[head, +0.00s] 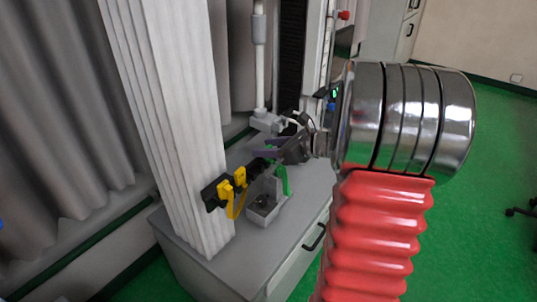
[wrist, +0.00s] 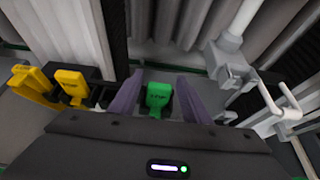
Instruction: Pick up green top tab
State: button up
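The green top tab (wrist: 158,98) lies between the two purple fingers of my gripper (wrist: 158,82) in the wrist view. A gap shows between the tab and each finger, so the gripper looks open around it. In the head view my gripper (head: 266,150) reaches left at the black rack, and the green tab (head: 281,178) hangs just below the fingers, partly hidden by them. Whether the fingers are deep enough around the tab cannot be told.
Two yellow tabs (head: 240,178) sit on the black rack (head: 211,194) left of the green one. A white column (head: 175,120) stands close behind them. A small grey bin (head: 265,209) sits below on the grey cabinet (head: 232,256). White fittings (wrist: 232,62) stand to the right in the wrist view.

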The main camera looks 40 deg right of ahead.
aim_at(268, 146)
jog(key=c, duration=0.9)
jog(key=shift+r, duration=0.1)
notch_tip(268, 146, up, 10)
jog(key=shift+f, duration=0.1)
dwell(0.6)
